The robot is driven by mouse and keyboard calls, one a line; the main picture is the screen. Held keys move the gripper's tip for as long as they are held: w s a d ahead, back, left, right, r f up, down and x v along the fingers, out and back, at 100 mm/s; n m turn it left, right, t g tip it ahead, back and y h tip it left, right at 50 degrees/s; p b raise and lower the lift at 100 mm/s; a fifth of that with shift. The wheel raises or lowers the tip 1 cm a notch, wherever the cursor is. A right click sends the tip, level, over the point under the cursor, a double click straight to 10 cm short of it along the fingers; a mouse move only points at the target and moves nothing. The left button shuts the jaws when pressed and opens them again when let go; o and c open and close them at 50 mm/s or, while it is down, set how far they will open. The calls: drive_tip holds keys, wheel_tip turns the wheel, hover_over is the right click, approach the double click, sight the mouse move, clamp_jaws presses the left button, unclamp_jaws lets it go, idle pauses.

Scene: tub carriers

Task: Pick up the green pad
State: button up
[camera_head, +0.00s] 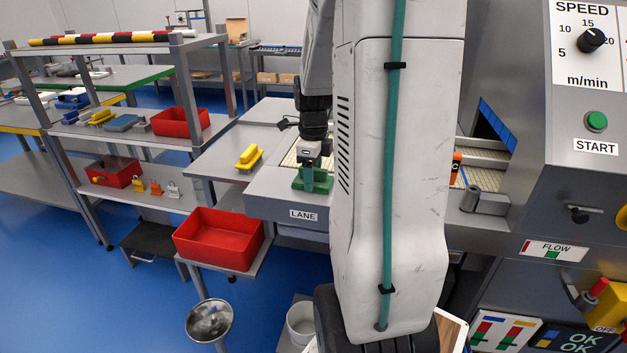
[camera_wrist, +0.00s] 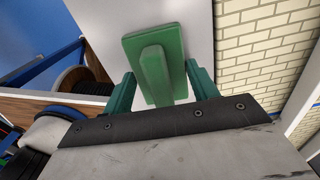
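The green pad (camera_head: 318,184) lies at the front edge of the grey lane table, under my gripper (camera_head: 309,167). In the wrist view the green pad (camera_wrist: 132,50) is a flat plate with a raised bar-like grip in the middle. My gripper's two green fingers (camera_wrist: 162,85) stand on either side of that grip, with gaps visible, so it is open. My gripper hides the pad's near end in the wrist view. In the head view the fingers blend with the pad's colour, and contact cannot be told.
A yellow pad (camera_head: 249,157) lies on the grey table to the left. A red tub (camera_head: 218,258) stands on a lower shelf in front. The control panel (camera_head: 590,120) rises at the right. An orange object (camera_head: 456,168) stands right of my arm.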

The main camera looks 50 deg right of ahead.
drive_tip(key=shift+r, duration=0.1)
drive_tip(key=shift+r, duration=0.55)
wheel_tip(320, 180, up, 2)
drive_tip(key=shift+r, duration=0.1)
drive_tip(key=s+a, duration=0.3)
drive_tip(key=s, duration=0.4)
drive_tip(key=s+a+r, duration=0.1)
drive_tip(key=s+a, duration=0.2)
drive_tip(key=s, duration=0.4)
drive_tip(key=shift+s+r, duration=0.25)
drive_tip(key=shift+s, duration=0.15)
